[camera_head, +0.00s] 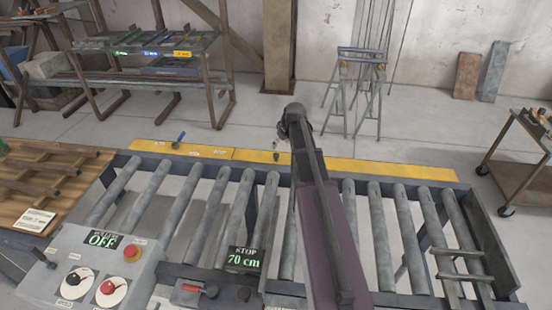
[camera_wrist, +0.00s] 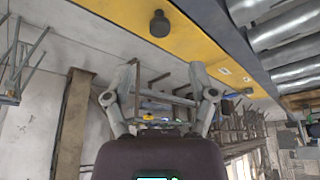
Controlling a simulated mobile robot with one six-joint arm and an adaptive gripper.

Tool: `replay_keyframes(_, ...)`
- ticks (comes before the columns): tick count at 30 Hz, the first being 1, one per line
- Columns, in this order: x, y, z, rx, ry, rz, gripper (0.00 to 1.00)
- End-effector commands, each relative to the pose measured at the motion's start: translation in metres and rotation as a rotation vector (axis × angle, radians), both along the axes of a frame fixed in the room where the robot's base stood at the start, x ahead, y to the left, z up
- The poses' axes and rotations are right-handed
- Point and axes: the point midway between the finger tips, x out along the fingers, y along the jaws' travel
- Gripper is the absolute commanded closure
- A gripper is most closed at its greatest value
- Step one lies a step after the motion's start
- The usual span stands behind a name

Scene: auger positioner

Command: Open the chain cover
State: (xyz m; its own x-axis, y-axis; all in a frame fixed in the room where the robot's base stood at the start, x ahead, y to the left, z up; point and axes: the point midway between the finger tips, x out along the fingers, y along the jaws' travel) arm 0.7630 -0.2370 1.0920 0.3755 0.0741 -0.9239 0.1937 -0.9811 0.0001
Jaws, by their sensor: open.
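The chain cover appears to be the long yellow strip (camera_head: 370,169) along the far side of the roller conveyor; it lies flat and looks shut. A small dark knob (camera_head: 276,156) stands on it just left of my arm. My gripper (camera_head: 283,127) is above and beyond the strip, partly hidden by my own arm. In the wrist view my gripper (camera_wrist: 163,82) is open with nothing between its fingers. The yellow strip (camera_wrist: 200,45) crosses the top of that view, with one dark knob (camera_wrist: 159,23) near the top and a smaller one (camera_wrist: 248,91) at right.
Rollers (camera_head: 235,215) fill the conveyor. A control panel (camera_head: 85,275) reads OFF, and a display (camera_head: 245,258) reads STOP 70 cm. A blue-handled part (camera_head: 178,140) stands at the strip's left. A rack (camera_head: 150,65) and trestle (camera_head: 360,75) stand behind on open floor.

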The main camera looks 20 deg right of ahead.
Motion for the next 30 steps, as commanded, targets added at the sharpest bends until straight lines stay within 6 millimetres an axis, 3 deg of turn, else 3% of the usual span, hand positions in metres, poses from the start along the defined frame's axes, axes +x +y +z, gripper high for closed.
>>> replay_keyframes(21,0.022,0.003,-0.058,0.000,0.000,-0.002,0.27)
replay_keyframes(30,0.029,0.004,-0.073,0.000,0.000,-0.002,0.27)
